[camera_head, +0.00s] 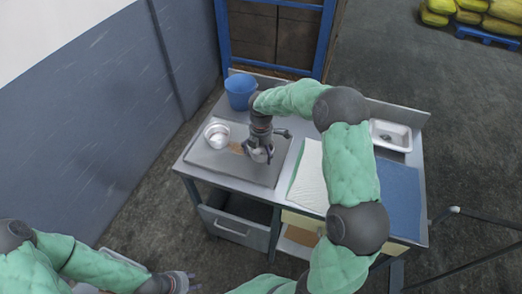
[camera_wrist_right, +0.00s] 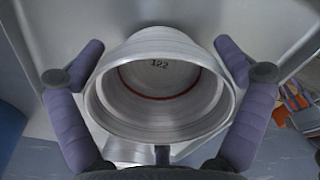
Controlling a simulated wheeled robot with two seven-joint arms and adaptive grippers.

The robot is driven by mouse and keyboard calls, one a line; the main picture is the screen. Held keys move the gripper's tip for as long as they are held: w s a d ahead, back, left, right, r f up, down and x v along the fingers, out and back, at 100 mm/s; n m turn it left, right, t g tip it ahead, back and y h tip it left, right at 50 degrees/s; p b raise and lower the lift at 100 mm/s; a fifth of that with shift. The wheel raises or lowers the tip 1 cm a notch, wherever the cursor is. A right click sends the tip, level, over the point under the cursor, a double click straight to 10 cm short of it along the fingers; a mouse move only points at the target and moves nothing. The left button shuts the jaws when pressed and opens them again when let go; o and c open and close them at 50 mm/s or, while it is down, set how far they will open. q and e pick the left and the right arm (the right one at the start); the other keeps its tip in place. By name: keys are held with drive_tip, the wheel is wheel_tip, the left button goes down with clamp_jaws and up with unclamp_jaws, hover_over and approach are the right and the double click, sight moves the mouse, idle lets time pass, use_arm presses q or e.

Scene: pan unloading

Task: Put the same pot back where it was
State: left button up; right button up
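A grey metal pot (camera_wrist_right: 160,90) marked 122 inside fills the middle of the right wrist view, its round mouth facing the camera. It also shows small in the head view (camera_head: 260,155), over the grey plate on the left of the worktable. My right gripper (camera_wrist_right: 162,48) has one finger on each side of this pot, and the fingertips appear to touch its walls. The pot's far side is hidden. Another metal pot (camera_head: 217,134) with something white inside stands to its left on the plate. My left gripper (camera_head: 188,282) is low at the bottom left, far from the pots.
A drawer (camera_head: 232,226) stands open at the front. My right arm covers the table's middle.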

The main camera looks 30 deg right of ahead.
wheel_tip(320, 180, up, 12)
drive_tip(key=p, duration=0.2)
drive_tip(key=shift+r, duration=0.2)
idle(0.5)
